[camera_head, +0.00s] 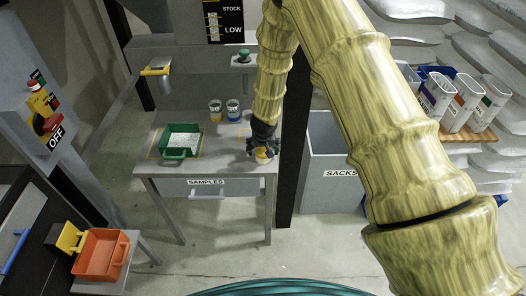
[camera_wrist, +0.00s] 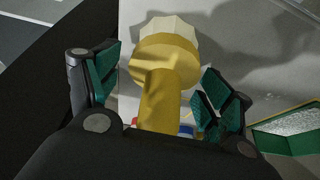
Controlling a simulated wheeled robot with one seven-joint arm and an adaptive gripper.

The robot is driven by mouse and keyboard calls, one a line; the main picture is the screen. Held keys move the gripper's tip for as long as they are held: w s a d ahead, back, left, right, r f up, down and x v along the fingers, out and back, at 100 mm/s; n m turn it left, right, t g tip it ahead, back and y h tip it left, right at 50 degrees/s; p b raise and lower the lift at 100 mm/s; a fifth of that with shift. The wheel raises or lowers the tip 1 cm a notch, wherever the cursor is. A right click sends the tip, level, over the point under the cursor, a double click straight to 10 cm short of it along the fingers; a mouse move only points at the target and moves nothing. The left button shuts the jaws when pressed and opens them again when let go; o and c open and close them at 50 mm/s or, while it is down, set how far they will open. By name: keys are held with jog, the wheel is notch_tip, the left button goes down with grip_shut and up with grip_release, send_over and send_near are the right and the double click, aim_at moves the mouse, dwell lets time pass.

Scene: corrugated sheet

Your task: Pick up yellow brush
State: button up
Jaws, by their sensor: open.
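The yellow brush (camera_wrist: 160,105) lies between my gripper's fingers in the wrist view, with its pale, faceted end (camera_wrist: 168,27) toward the top of the picture. In the head view a bit of the yellow brush (camera_head: 263,155) shows under my gripper (camera_head: 261,144), at the right part of the grey table. My gripper (camera_wrist: 160,80) is open, with one green-padded finger on each side of the brush. Gaps show between the fingers and the brush. The near end of the handle is hidden by the gripper's body.
A green tray (camera_head: 167,142) with whitish grains sits left on the grey table (camera_head: 215,164). Two small cups, one yellow-banded (camera_head: 215,113) and one blue-banded (camera_head: 233,113), stand behind. A dark post (camera_head: 291,175) rises close to the table's right edge. An orange bin (camera_head: 101,255) is lower left.

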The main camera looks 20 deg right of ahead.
jog(key=shift+w+f, duration=0.15)
jog(key=shift+f, duration=0.25)
jog(key=c, duration=1.2)
jog(key=shift+r, duration=0.15)
jog(key=shift+r+b, duration=0.6)
jog(key=shift+r, duration=1)
jog(key=s+a+b, duration=0.1)
jog(key=s, duration=0.4)
jog(key=s+a+r+b, duration=0.1)
jog(key=s+a+b, duration=0.1)
jog(key=s, duration=0.3)
jog(key=s+a+b, duration=0.1)
jog(key=s, duration=0.4)
jog(key=shift+s+a+r+b, duration=0.15)
jog(key=shift+r+b, duration=0.15)
jog(key=shift+b, duration=0.05)
